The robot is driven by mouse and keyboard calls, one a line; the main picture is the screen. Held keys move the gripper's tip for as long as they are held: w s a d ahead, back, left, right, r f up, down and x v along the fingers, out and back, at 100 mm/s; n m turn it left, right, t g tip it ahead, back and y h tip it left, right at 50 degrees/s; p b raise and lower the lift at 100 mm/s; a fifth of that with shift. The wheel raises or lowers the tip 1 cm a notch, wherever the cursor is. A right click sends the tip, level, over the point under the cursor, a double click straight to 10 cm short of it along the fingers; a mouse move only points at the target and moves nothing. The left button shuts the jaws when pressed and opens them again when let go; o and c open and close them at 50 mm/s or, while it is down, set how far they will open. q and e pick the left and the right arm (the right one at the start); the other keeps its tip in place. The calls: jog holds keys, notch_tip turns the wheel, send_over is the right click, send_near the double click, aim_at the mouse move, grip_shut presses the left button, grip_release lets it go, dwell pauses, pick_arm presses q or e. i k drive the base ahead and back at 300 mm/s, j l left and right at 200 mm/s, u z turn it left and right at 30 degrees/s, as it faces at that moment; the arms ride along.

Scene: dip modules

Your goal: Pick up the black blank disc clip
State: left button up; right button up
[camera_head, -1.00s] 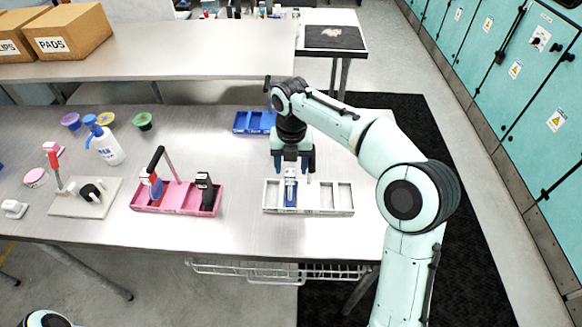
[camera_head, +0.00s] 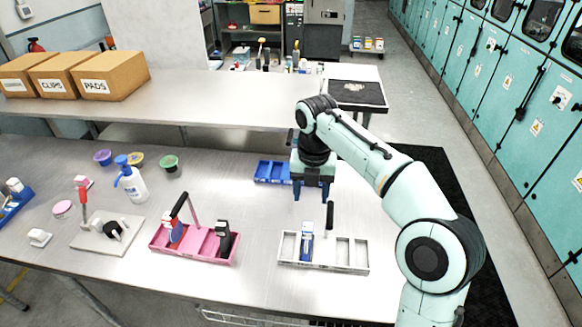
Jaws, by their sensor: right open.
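I cannot tell for sure which part is the black blank disc clip. A thin black upright piece (camera_head: 330,217) stands in the white compartment tray (camera_head: 352,269), beside a blue-and-white piece (camera_head: 306,241). A black piece (camera_head: 223,236) stands at the right end of the pink tray (camera_head: 193,256). A black round part (camera_head: 112,229) is on the pale board (camera_head: 89,238) at left. My right gripper (camera_head: 312,194) points down, open and empty, behind the white tray and in front of the blue tray (camera_head: 272,172). My left gripper is out of view.
A white pump bottle (camera_head: 131,184) and small purple, yellow and green cups stand at the back left. A blue holder (camera_head: 14,203) is at the far left edge. Cardboard boxes (camera_head: 113,79) sit on the rear bench. Bare table lies between the pink and white trays.

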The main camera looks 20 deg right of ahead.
aim_at(222, 227)
jog(key=k, duration=1)
